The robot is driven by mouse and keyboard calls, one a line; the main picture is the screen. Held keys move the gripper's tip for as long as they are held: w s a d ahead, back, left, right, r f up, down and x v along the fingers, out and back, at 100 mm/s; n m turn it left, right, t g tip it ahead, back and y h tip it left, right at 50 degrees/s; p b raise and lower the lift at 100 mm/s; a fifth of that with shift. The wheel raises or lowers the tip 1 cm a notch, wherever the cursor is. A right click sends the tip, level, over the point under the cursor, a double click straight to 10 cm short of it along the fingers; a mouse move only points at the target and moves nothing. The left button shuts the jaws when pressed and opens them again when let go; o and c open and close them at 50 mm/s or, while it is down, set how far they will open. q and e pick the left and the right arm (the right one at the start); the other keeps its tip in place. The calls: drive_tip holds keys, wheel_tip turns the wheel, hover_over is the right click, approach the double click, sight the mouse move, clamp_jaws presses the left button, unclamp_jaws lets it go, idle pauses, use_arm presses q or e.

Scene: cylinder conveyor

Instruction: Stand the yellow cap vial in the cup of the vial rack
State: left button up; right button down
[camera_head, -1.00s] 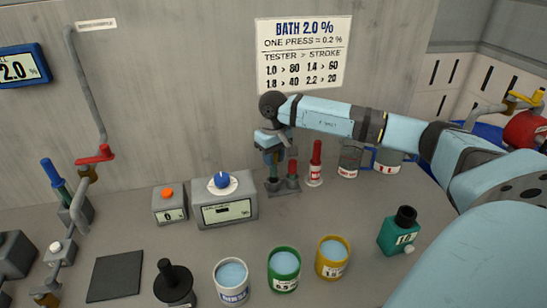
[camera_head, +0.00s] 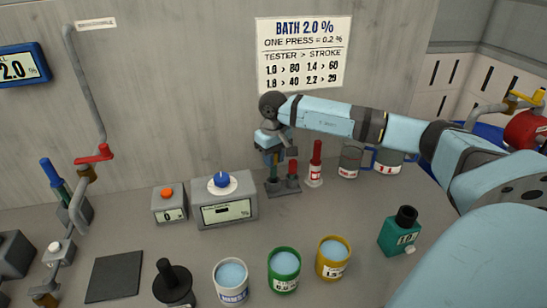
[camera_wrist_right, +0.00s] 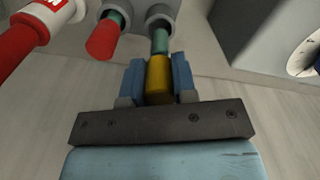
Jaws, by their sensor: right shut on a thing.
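The yellow cap vial (camera_wrist_right: 159,76) is between the fingers of my right gripper (camera_wrist_right: 159,82), which is shut on its yellow cap. Its greenish body reaches into or against a grey cup of the vial rack (camera_wrist_right: 161,14); I cannot tell how deep it sits. In the head view my right gripper (camera_head: 272,156) is over the vial rack (camera_head: 283,188) at the back of the bench, and the vial looks upright. A red cap vial (camera_wrist_right: 103,40) stands in the neighbouring cup; it also shows in the head view (camera_head: 293,169). My left gripper is out of view.
A red-topped white bottle (camera_head: 315,165) stands just right of the rack. A grey tester box with a blue knob (camera_head: 226,208) is to its left. White, green and yellow cups (camera_head: 284,270) stand in front, with a teal bottle (camera_head: 397,236) at right.

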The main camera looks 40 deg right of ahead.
sight(274, 177)
drive_tip(key=shift+f+b, duration=0.85)
drive_tip(key=shift+f, duration=0.4)
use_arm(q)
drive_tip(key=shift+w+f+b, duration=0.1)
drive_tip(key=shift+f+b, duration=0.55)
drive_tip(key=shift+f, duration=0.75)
use_arm(e)
drive_tip(key=shift+f, duration=0.9)
use_arm(q)
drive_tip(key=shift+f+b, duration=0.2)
drive_tip(key=shift+b, duration=0.15)
use_arm(e)
drive_tip(key=shift+f, duration=0.15)
drive_tip(key=c, duration=0.8)
unclamp_jaws()
wheel_tip(274, 177, up, 2)
drive_tip(key=shift+w+r, duration=0.1)
drive_tip(key=shift+r, duration=0.15)
wheel_tip(274, 177, up, 10)
drive_tip(key=shift+r, duration=0.15)
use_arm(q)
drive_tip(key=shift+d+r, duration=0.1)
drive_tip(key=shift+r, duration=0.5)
use_arm(e)
drive_tip(key=shift+r, duration=0.55)
